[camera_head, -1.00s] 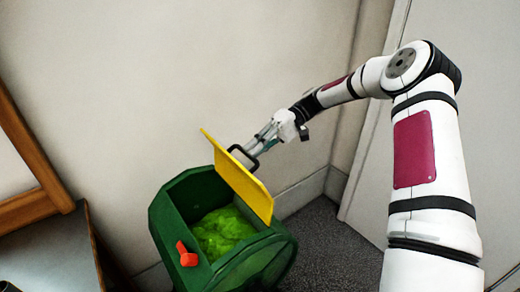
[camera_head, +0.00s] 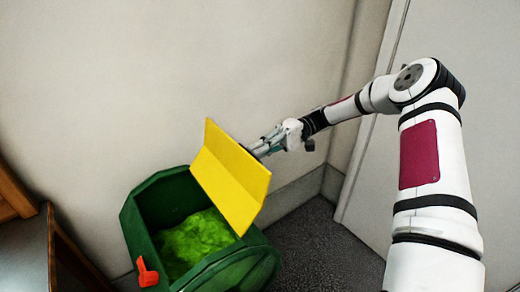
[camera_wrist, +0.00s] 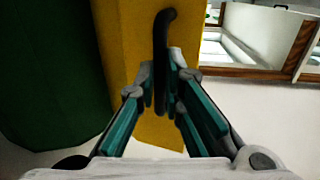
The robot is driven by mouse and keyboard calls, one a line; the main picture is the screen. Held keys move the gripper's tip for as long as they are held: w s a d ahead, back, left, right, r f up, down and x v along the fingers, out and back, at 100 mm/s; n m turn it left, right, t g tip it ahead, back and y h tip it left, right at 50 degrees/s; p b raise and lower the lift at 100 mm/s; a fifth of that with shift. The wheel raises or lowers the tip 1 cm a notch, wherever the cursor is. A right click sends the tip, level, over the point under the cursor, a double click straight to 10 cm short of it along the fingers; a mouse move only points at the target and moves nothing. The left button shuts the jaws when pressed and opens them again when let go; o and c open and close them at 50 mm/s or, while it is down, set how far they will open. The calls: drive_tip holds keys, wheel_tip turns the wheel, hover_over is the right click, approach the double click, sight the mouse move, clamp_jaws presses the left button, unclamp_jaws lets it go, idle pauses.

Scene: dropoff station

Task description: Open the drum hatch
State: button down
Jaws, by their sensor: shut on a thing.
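The yellow hatch (camera_head: 228,178) stands raised and tilted over the opening of the green drum (camera_head: 150,215). Green material (camera_head: 195,243) shows inside the drum. My gripper (camera_head: 258,149) is at the hatch's right side, partly hidden behind the panel in the head view. In the wrist view my gripper (camera_wrist: 162,95) is shut on the dark handle (camera_wrist: 161,35) of the yellow hatch (camera_wrist: 120,40). The green drum wall (camera_wrist: 50,70) fills the left of that view.
An orange-red latch (camera_head: 147,272) sits on the drum's front rim. A wooden-edged table (camera_head: 25,245) stands at the left. The wall (camera_head: 90,90) is close behind the drum. Grey floor (camera_head: 330,250) is free at the right.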

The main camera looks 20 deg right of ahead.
drive_tip(key=shift+s+a+f, duration=0.2)
drive_tip(key=shift+a+f, duration=0.05)
drive_tip(key=shift+f, duration=0.15)
drive_tip(key=c, duration=1.7)
unclamp_jaws()
drive_tip(key=shift+a, duration=0.1)
drive_tip(key=shift+o, duration=0.2)
drive_tip(key=shift+w+r, duration=0.1)
drive_tip(key=shift+r, duration=0.05)
drive_tip(key=v, duration=1.2)
drive_tip(key=shift+c, duration=0.3)
